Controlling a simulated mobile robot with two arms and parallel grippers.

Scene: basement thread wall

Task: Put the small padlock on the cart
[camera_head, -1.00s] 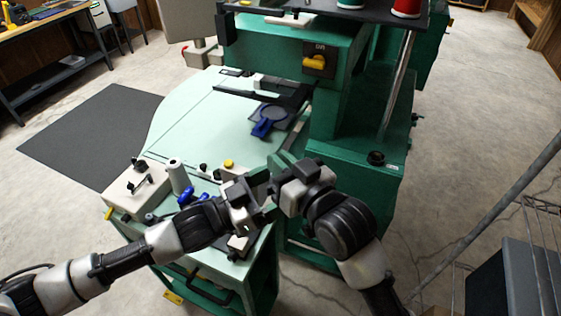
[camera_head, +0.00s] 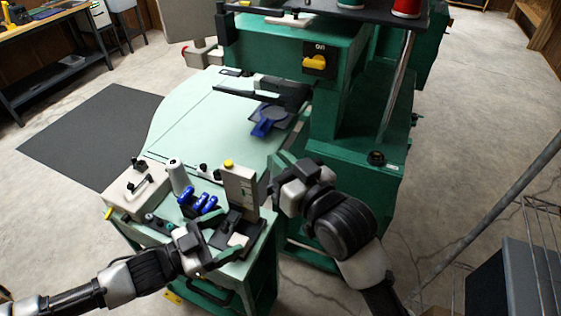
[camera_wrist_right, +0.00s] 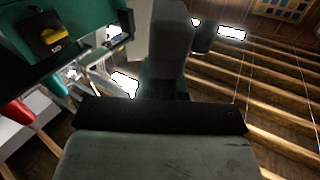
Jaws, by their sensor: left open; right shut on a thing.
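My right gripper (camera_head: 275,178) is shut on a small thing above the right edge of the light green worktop. Its fingers hide most of that thing; it seems to be the small padlock, but I cannot make out its shape. In the right wrist view, large grey finger parts (camera_wrist_right: 170,50) fill the middle and no padlock shows clearly. My left gripper (camera_head: 222,245) is open and empty, low over the front of the green cart-like stand (camera_head: 262,262), apart from the right gripper. I cannot tell for sure that this stand is the cart.
On the stand are a white box (camera_head: 133,188), a white spool (camera_head: 178,178), blue-handled tools (camera_head: 198,203) and an upright pale block (camera_head: 240,185). A tall green machine (camera_head: 355,165) stands close behind my right arm. A wire rack (camera_head: 535,240) is at right.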

